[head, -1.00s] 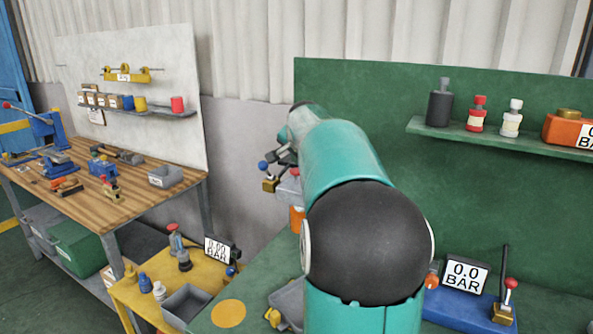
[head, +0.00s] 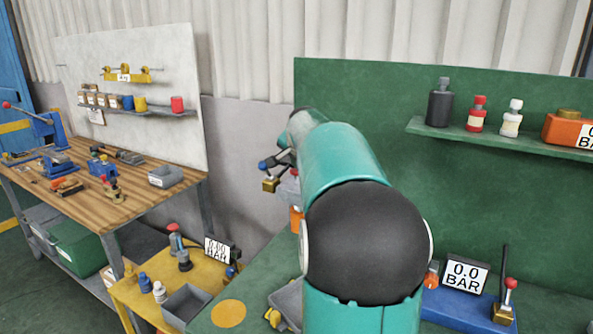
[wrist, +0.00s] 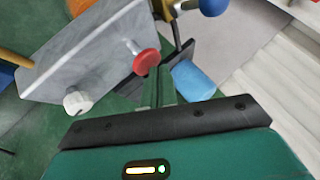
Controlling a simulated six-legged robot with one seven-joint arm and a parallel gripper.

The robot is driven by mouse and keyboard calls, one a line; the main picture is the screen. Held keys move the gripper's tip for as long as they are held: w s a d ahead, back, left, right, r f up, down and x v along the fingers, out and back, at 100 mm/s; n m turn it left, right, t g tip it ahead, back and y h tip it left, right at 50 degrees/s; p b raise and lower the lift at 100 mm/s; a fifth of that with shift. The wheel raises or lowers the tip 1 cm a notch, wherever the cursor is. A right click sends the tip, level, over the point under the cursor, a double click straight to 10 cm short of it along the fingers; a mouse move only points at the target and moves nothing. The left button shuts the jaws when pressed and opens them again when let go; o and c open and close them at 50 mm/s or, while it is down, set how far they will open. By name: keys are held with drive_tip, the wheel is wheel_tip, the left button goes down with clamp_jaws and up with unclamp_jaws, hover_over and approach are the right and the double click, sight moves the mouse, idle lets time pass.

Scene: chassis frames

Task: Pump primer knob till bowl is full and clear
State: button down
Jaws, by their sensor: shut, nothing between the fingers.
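In the wrist view my gripper (wrist: 158,76) is shut and empty. Its fingertips are right beside a red round knob (wrist: 146,62) on a short metal stem; I cannot tell whether they touch. The stem comes out of a grey metal block (wrist: 85,50), which also carries a white knob (wrist: 75,101). A blue cylinder (wrist: 194,80) is right of the fingers. I cannot tell which part is the primer knob. No clear bowl can be made out, so its fill does not show. In the head view my arm hides most of this assembly.
A blue ball handle (head: 263,166) with a brass valve (head: 270,185) sticks out left of my arm. A gauge reading 0.0 BAR (head: 465,274) and a red-tipped lever (head: 510,284) stand right. A grey tray (head: 187,305) sits on the yellow table, left.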

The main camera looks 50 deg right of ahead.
drive_tip(key=shift+f, duration=0.9)
idle(0.8)
drive_tip(key=shift+r, duration=1.45)
drive_tip(key=shift+r, duration=2.55)
